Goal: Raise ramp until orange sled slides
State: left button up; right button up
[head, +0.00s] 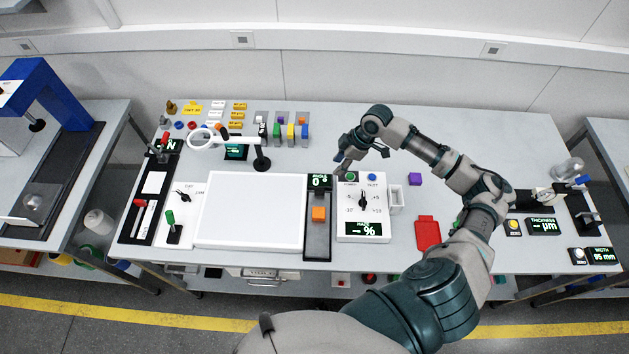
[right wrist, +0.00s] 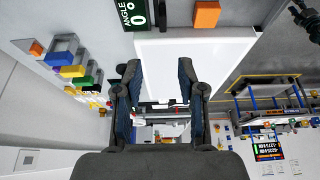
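The orange sled (head: 318,214) is a small orange block resting on the dark, narrow ramp (head: 317,243). The ramp looks flat, and the angle display (head: 320,182) at its far end reads 0. In the right wrist view, the sled (right wrist: 207,14) and the angle display (right wrist: 133,14) show at the top edge. My right gripper (head: 343,164) is above the far end of the ramp and control box, apart from the sled. In the right wrist view, its fingers (right wrist: 160,76) are spread and empty. A dark jointed shape (right wrist: 306,20) at the upper right may be my left gripper.
A white control box (head: 362,228) with a dial and buttons stands right of the ramp. A bright white panel (head: 250,211) lies left. A magnifier (head: 203,139) and coloured blocks are behind.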

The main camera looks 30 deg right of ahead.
aim_at(320, 188)
jog(key=p+x, duration=0.1)
jog(key=x, duration=1.5)
jog(key=shift+s+a+f, duration=0.1)
jog(key=shift+s+f, duration=0.05)
grip_shut()
